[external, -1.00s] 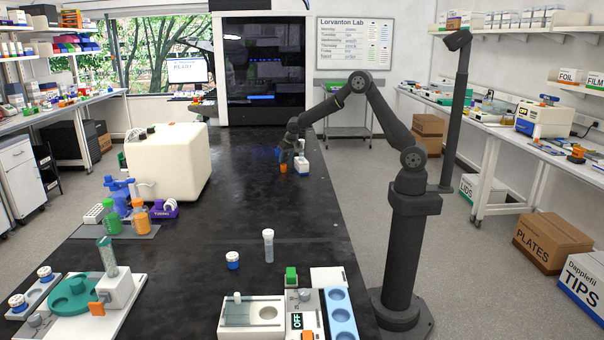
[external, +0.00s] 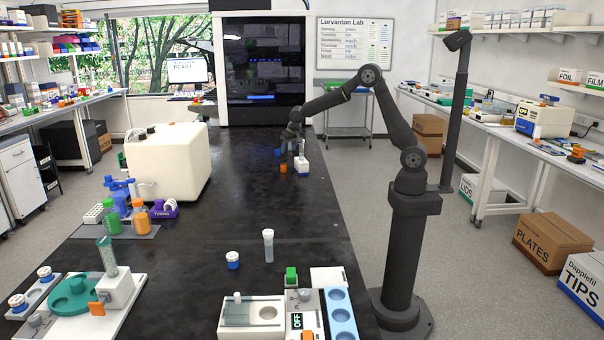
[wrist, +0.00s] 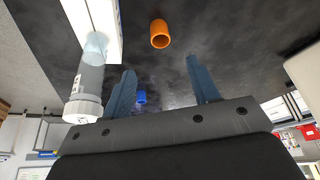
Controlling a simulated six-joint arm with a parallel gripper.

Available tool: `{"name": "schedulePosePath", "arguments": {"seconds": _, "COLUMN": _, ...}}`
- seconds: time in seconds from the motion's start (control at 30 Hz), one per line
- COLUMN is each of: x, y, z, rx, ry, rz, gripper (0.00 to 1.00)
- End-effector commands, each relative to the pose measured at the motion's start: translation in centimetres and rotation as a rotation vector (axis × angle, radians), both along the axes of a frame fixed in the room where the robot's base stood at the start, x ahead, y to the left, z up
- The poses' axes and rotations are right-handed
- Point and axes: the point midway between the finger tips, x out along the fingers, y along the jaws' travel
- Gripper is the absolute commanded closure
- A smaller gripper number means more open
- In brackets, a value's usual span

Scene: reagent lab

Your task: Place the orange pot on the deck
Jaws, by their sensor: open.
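A small orange pot (external: 283,168) stands on the black bench, near its far end. In the wrist view the orange pot (wrist: 160,40) appears beyond my fingers, apart from them. My gripper (external: 295,148) is above and a little to the right of the pot in the external view. In the wrist view my gripper (wrist: 160,72) is open, with nothing between its two blue fingers. I cannot tell for certain which surface is the deck.
A white block with blue (external: 302,168) stands right of the pot. A clear vial with a white cap (wrist: 85,90) is close left of my fingers. A small blue object (wrist: 141,97) lies beyond. A cream box (external: 170,165) stands left. The mid-bench is mostly clear.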

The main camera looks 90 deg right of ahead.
Motion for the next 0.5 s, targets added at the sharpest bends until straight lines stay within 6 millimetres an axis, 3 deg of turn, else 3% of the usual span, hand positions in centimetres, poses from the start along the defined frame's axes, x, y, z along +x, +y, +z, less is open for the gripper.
{"name": "schedulePosePath", "arguments": {"seconds": 0.13, "x": -0.7, "y": 1.2, "z": 2.7, "rx": -0.001, "ry": -0.004, "rz": 0.001, "gripper": 0.45}}
{"name": "schedulePosePath", "arguments": {"seconds": 0.23, "x": -1.1, "y": 1.6, "z": 3.3, "rx": 0.001, "ry": 0.000, "rz": -0.001, "gripper": 0.45}}
{"name": "schedulePosePath", "arguments": {"seconds": 0.5, "x": 0.0, "y": 0.0, "z": -1.5, "rx": 0.003, "ry": 0.004, "rz": -0.002, "gripper": 0.45}}
